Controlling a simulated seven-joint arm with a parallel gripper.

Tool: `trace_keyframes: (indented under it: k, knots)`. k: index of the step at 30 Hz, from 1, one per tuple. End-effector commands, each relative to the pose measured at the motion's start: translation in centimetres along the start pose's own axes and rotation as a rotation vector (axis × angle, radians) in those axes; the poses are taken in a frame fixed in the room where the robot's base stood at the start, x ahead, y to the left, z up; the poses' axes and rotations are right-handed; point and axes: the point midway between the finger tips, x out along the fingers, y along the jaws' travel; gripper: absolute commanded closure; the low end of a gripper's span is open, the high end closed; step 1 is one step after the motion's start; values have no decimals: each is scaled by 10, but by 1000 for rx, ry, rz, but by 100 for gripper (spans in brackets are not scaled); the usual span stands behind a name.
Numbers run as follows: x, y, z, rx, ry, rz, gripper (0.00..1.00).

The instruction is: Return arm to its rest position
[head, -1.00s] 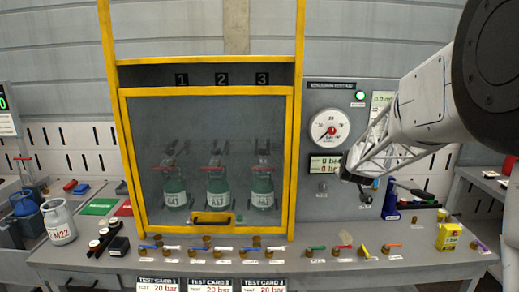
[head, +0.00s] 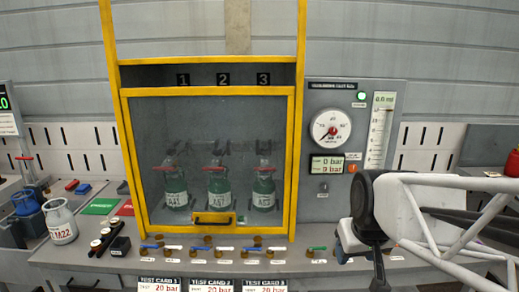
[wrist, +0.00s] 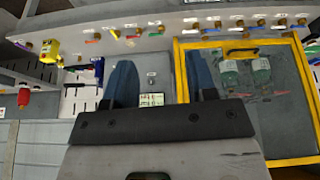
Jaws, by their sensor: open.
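My arm (head: 455,210) reaches in from the right edge in the head view, low in front of the test panel. My gripper (head: 358,255) hangs over the front of the bench, right of the cabinet. In the wrist view my gripper (wrist: 162,80) shows two blue fingers spread apart with nothing between them. The arm hides the bench's right part in the head view.
A yellow-framed cabinet (head: 298,160) holds several green cylinders (head: 218,188) behind its pane. Coloured valve handles (head: 222,249) line the bench front. A gauge (head: 331,126) is on the panel. A grey M22 cylinder (head: 60,222) stands left.

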Motion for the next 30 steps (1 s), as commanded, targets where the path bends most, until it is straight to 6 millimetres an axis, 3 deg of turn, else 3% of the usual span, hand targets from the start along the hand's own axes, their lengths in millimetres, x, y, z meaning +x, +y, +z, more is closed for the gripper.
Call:
trace_keyframes:
  k: [3,6,10,15,30]
  knots:
    - [-11,-9,48,43,-68,-2,48]
    - [-16,-14,77,72,-114,2,48]
    - [-20,-17,100,98,-152,6,48]
    - [-20,-18,108,107,-167,8,48]
    - [-20,-17,107,106,-165,7,48]
